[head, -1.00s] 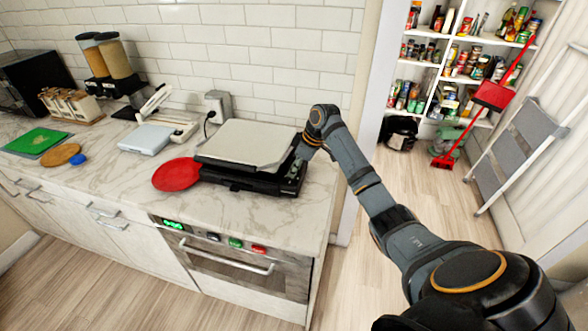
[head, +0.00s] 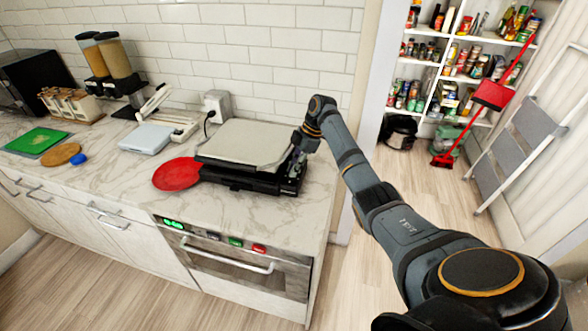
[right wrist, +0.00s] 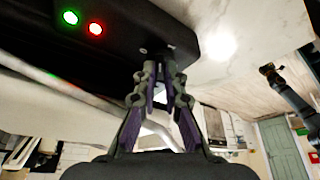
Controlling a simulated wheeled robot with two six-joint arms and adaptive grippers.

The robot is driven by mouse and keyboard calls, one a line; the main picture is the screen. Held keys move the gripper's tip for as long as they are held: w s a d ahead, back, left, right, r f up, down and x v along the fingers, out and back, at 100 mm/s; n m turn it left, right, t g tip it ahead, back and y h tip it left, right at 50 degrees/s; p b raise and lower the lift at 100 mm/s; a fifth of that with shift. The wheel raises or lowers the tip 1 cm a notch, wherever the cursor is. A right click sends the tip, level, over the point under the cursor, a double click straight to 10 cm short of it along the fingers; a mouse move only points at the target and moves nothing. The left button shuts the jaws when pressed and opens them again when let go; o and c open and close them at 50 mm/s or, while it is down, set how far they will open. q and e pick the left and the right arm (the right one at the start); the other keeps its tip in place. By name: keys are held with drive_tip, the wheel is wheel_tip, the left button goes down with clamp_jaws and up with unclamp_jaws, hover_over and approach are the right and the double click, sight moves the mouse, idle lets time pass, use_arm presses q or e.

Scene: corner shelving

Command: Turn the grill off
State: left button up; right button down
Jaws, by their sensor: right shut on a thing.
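The grill (head: 262,182) is a black appliance with a pale grey lid (head: 243,144), standing on the marble counter. The lid is down or nearly so. My right gripper (right wrist: 158,75) is at the grill's right side, its fingers drawn together against the black body, which also shows in the right wrist view (right wrist: 120,28). It is shut on a part of the grill; the fingers hide which part. A green light (right wrist: 71,17) and a red light (right wrist: 95,29) show on the black body, left of the fingers. My left gripper is out of view.
A red plate (head: 176,174) lies just left of the grill. A white socket box (head: 217,104) with a black cord is behind it. An oven (head: 240,262) is below. The counter (head: 318,190) right of the grill is bare.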

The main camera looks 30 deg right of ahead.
drive_tip(key=shift+w+n+g+b, duration=0.25)
drive_tip(key=shift+n+b, duration=0.25)
drive_tip(key=shift+n, duration=0.5)
drive_tip(key=n+g+b, duration=0.1)
drive_tip(key=n+b, duration=0.1)
drive_tip(key=shift+f+n, duration=0.1)
drive_tip(key=shift+n, duration=0.2)
drive_tip(key=n+g+b, duration=0.1)
drive_tip(key=n+b, duration=0.1)
drive_tip(key=b, duration=0.1)
drive_tip(key=shift+w+n, duration=0.1)
drive_tip(key=shift+n, duration=0.2)
drive_tip(key=shift+r+n+g+b, duration=0.2)
drive_tip(key=shift+n+g+b, duration=0.15)
drive_tip(key=shift+n+b, duration=0.3)
drive_tip(key=c, duration=1.4)
unclamp_jaws()
drive_tip(key=shift+s, duration=0.2)
drive_tip(key=shift+c, duration=0.2)
